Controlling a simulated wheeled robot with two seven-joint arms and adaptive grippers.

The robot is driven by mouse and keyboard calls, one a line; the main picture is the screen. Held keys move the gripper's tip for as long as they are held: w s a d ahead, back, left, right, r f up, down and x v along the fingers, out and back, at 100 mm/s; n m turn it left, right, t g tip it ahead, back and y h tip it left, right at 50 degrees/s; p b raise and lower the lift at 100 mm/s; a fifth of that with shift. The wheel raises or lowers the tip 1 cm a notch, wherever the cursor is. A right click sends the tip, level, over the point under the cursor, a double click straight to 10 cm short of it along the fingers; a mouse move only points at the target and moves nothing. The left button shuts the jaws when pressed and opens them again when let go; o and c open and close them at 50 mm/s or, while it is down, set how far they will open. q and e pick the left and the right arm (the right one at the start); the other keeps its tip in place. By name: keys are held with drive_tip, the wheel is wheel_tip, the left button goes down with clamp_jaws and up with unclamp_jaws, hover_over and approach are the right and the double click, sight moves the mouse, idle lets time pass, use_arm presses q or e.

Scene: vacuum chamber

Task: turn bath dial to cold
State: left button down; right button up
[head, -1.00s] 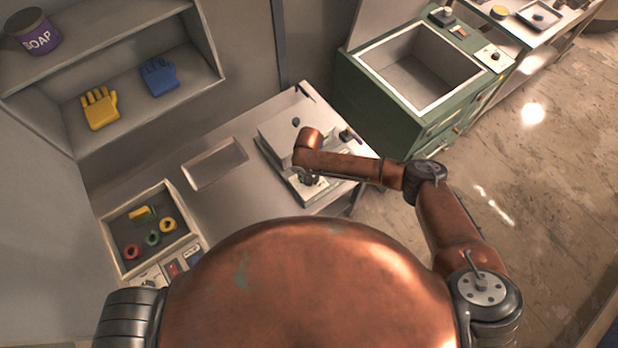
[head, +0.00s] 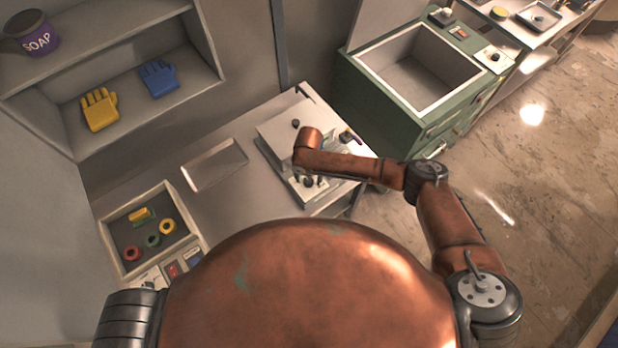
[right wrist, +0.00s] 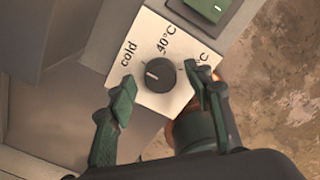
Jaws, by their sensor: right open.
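The bath dial (right wrist: 158,75) is a round dark knob on a white plate in the right wrist view. Its white mark points left, toward the side with the "cold" label. "40°C" is printed above the knob; another °C label at the right is partly hidden by a finger. My right gripper (right wrist: 164,84) is open, its green fingers on either side of the knob with visible gaps. In the head view, my right gripper (head: 308,182) is over the front panel of the bath (head: 283,135), partly hidden by my arm. My left gripper is not in view.
A tray (head: 120,222) of coloured rings stands on the bench's left. A shallow recess (head: 215,165) lies between it and the bath. A green open-topped tank (head: 385,115) stands right of the bench. Yellow (head: 100,110) and blue (head: 159,78) gloves are on a shelf.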

sight(308, 180)
wheel_tip(308, 180, up, 12)
drive_tip(key=shift+f, duration=0.25)
drive_tip(key=shift+f, duration=0.1)
idle(0.5)
